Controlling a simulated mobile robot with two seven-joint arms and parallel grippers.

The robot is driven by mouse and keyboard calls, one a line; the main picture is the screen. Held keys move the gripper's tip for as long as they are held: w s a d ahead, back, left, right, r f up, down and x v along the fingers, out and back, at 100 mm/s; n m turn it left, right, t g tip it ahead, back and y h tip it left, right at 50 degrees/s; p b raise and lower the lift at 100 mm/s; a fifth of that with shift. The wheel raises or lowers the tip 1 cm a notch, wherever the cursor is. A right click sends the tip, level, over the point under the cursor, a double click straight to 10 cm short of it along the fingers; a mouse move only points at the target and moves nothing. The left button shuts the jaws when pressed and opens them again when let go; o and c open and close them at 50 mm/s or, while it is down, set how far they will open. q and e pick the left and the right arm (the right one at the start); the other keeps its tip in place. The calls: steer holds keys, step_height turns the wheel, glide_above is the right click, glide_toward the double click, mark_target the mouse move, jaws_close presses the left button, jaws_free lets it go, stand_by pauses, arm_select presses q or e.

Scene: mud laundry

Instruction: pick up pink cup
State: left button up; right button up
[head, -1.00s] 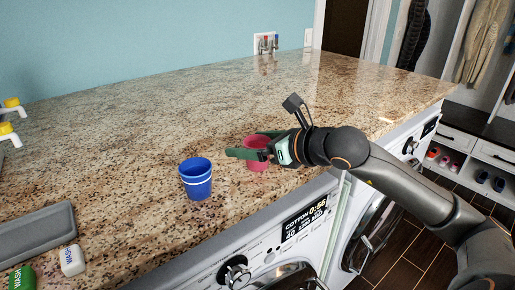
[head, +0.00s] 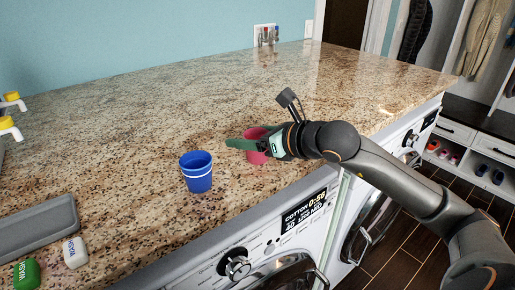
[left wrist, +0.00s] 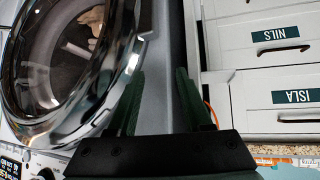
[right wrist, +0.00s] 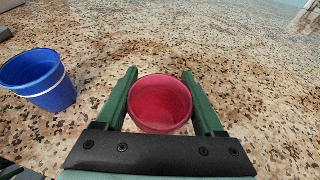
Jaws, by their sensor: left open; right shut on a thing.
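The pink cup (head: 256,134) stands upright on the granite counter, partly hidden behind my right gripper (head: 249,144) in the head view. In the right wrist view the pink cup (right wrist: 160,101) sits between the two green fingers of my right gripper (right wrist: 159,92), one on each side, and the gripper is shut on it. I cannot tell whether the cup is clear of the counter. My left gripper (left wrist: 158,90) shows only in the left wrist view, open and empty, with a washing machine door and drawers beyond it.
A blue cup (head: 197,172) stands just left of the pink cup; it also shows in the right wrist view (right wrist: 38,78).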

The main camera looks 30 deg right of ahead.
steer(key=c, duration=0.3)
steer(key=shift+r, duration=0.1)
